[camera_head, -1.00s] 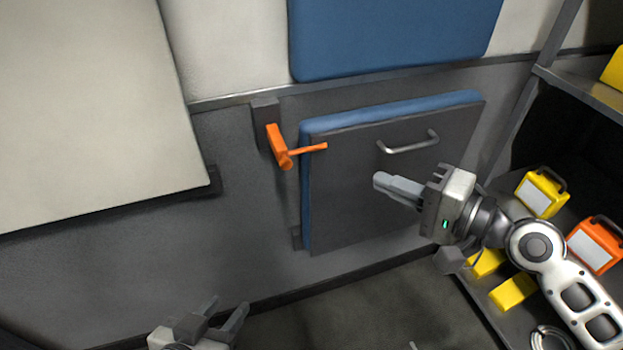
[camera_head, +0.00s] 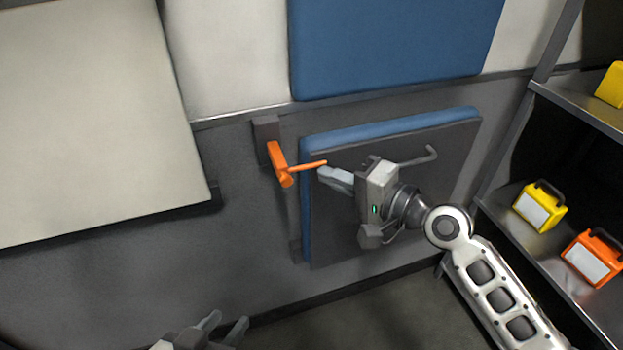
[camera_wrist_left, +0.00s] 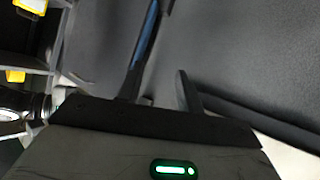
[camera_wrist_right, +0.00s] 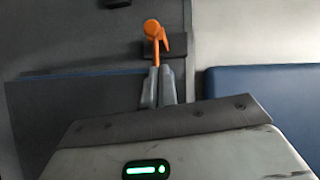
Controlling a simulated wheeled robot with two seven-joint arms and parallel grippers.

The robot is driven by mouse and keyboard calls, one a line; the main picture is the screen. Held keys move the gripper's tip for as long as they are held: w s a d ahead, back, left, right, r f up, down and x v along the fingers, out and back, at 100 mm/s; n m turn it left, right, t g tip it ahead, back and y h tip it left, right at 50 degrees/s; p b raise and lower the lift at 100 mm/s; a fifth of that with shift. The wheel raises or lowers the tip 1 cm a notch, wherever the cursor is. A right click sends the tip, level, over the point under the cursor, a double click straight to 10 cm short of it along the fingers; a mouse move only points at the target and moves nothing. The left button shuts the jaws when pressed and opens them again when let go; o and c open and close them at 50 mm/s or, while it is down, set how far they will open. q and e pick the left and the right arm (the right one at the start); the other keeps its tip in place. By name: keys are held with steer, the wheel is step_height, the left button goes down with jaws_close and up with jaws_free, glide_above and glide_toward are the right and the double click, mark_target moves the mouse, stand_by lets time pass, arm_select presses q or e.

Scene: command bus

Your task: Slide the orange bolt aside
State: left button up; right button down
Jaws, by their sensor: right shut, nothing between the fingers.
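The orange bolt (camera_head: 280,163) sits in a dark bracket on the wall at the left edge of the grey door panel (camera_head: 390,200). Its thin orange handle points right, over the panel's edge. My right gripper (camera_head: 322,172) is shut and empty. Its fingertips are close to the handle's free end, just below and right of it; I cannot tell whether they touch. The bolt (camera_wrist_right: 154,32) also shows in the right wrist view, beyond the shut fingertips. My left gripper (camera_head: 228,326) is open and empty at the bottom of the head view, away from the bolt.
A silver door handle (camera_head: 425,157) is partly hidden behind my right gripper. A blue pad (camera_head: 390,45) is above the door. Shelves at the right hold a yellow box (camera_head: 540,206) and an orange box (camera_head: 592,257). A pale board (camera_head: 90,120) fills the left.

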mark_target(285, 173)
steer(key=a, duration=0.2)
steer(key=shift+s+a+f, duration=0.15)
steer(key=shift+s+a, duration=0.1)
steer(key=shift+a, duration=0.1)
steer(key=shift+a+f, duration=0.2)
steer(key=shift+a, duration=0.3)
